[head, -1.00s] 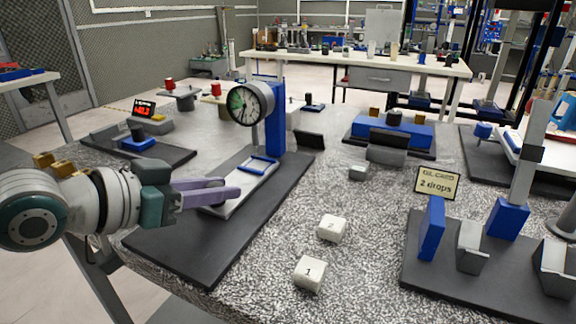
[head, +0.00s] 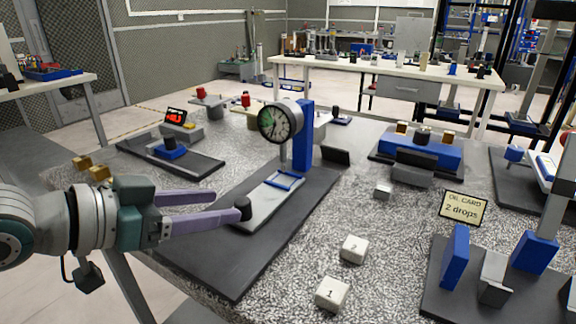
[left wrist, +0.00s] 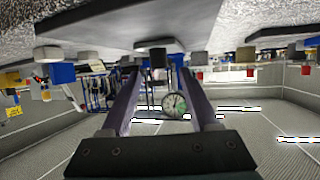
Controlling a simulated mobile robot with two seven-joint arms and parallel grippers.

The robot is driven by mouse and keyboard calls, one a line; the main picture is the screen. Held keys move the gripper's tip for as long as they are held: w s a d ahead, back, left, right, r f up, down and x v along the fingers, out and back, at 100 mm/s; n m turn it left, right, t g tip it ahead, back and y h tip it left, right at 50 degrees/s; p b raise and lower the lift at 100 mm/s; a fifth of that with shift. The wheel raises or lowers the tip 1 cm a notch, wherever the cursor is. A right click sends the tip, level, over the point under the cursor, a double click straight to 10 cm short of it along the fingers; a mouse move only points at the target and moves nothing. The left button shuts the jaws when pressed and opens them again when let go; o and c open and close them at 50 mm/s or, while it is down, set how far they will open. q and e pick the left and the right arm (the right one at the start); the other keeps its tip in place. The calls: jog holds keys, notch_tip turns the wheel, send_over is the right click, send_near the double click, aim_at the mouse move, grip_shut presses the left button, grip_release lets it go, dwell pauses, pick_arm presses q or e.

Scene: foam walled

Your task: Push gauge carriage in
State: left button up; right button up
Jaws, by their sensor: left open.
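The gauge carriage (head: 268,205) is a pale flat slide with a blue frame (head: 284,181) on it and a dark knob (head: 243,207) at its near end. It lies on a long dark base (head: 225,262), below the round dial gauge (head: 279,121) on a blue post (head: 303,138). My left gripper (head: 228,205) is open at the knob, coming from the left. In the left wrist view, a dark block, likely the knob (left wrist: 158,57), appears between the fingertips; contact cannot be told. The dial also shows there (left wrist: 174,105). My right gripper is not in view.
White blocks marked 1 (head: 332,293) and 2 (head: 353,249) stand right of the base. An oil card (head: 463,207) and a dark fixture board with blue posts (head: 470,290) are further right. A smaller dark board (head: 195,166) lies behind my left gripper.

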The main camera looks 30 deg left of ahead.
pick_arm(q)
jog(key=shift+p+v, duration=0.45)
jog(key=shift+v, duration=1.4)
jog(key=shift+s+d, duration=0.1)
